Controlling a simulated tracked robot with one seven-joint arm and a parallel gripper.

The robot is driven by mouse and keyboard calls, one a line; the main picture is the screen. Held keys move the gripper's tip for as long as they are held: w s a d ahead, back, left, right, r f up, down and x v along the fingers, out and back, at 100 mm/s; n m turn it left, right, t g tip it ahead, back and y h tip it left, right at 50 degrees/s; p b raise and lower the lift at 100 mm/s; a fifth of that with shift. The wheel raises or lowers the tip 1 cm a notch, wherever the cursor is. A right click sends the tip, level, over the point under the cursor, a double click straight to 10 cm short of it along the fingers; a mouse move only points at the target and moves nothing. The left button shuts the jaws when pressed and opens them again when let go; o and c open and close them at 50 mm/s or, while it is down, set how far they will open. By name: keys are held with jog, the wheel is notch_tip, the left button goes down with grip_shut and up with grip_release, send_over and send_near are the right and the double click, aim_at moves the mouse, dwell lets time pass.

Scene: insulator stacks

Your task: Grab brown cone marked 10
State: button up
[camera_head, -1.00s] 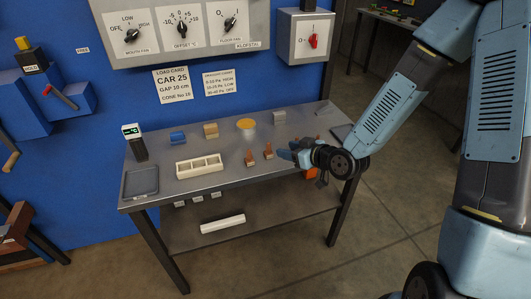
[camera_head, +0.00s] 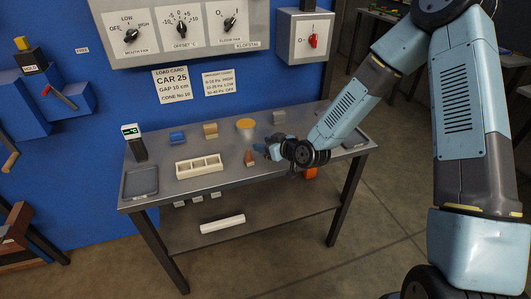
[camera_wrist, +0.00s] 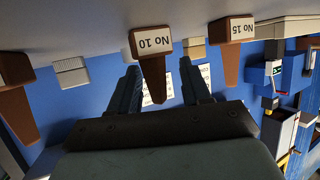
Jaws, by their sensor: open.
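The brown cone marked No 10 (camera_wrist: 153,62) stands between the two open fingers of my gripper (camera_wrist: 163,88) in the wrist view, which looks upside down. I cannot tell whether the fingers touch it. In the head view my gripper (camera_head: 264,151) is low over the table and appears to hide this cone. A brown cone marked No 15 (camera_wrist: 232,57) stands beside it in the wrist view. One brown cone (camera_head: 249,158) shows just left of my gripper in the head view. Another brown cone (camera_wrist: 16,100) is at the wrist view's left edge, its label unseen.
On the metal table (camera_head: 225,180) are a white compartment tray (camera_head: 199,167), a dark tray (camera_head: 140,183), a meter (camera_head: 135,145), a blue block (camera_head: 177,138), a tan block (camera_head: 210,131) and a yellow-topped round piece (camera_head: 246,124). A card (camera_head: 172,84) reads "CONE No 10".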

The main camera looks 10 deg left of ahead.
jog(key=shift+a, duration=0.1)
grip_shut()
dwell(0.4)
